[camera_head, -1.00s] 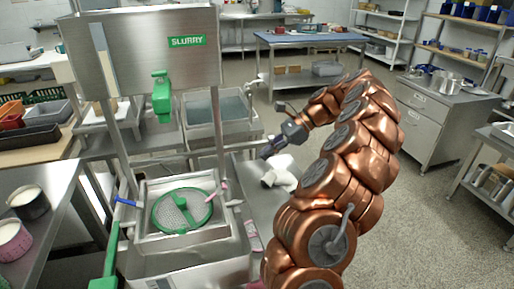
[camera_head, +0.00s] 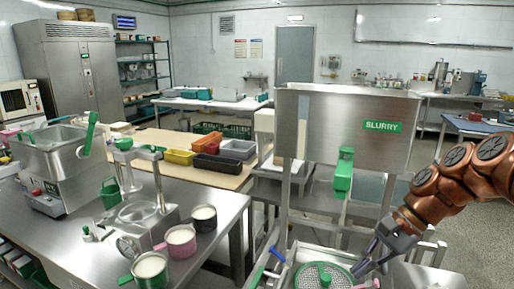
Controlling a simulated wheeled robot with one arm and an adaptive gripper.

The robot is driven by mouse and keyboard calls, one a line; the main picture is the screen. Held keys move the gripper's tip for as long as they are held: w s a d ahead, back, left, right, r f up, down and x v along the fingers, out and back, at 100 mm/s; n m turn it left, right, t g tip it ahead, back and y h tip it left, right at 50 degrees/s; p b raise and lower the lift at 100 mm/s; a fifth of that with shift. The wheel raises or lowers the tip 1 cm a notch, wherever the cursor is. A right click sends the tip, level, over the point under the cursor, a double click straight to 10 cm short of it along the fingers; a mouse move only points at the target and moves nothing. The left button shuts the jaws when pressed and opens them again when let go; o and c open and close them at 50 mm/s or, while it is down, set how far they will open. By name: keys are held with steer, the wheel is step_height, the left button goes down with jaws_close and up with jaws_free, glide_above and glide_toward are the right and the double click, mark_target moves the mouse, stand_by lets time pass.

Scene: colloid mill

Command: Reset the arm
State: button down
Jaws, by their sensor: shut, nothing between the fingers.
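My copper-coloured arm (camera_head: 440,195) comes in from the right edge and reaches down and left. My gripper (camera_head: 366,266) is at its end, with dark fingers pointing down and left. It is shut and empty. It is near the colloid mill, in front of the right leg of the steel hopper marked SLURRY (camera_head: 335,120). The green hopper valve (camera_head: 343,173) is up and left of my gripper. The round green-rimmed screen (camera_head: 325,277) is left of my gripper, cut off by the bottom edge.
A wooden-topped table (camera_head: 170,145) with coloured bins (camera_head: 235,150) stands behind. Floor shows at far right.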

steer(key=s+a+n+g+h+p, duration=0.15)
steer(key=s+a+n+h, duration=0.4)
steer(key=s, duration=0.55)
steer(key=s+f+n+h+p, duration=0.1)
steer(key=s+f+n, duration=0.1)
steer(key=s, duration=0.4)
steer(key=s+d+f+n+h+p, duration=0.1)
steer(key=s+f+n, duration=0.1)
steer(key=s, duration=0.4)
steer(key=shift+d+f+n, duration=0.2)
steer(key=shift+f+n, duration=0.2)
steer(key=shift+n, duration=0.35)
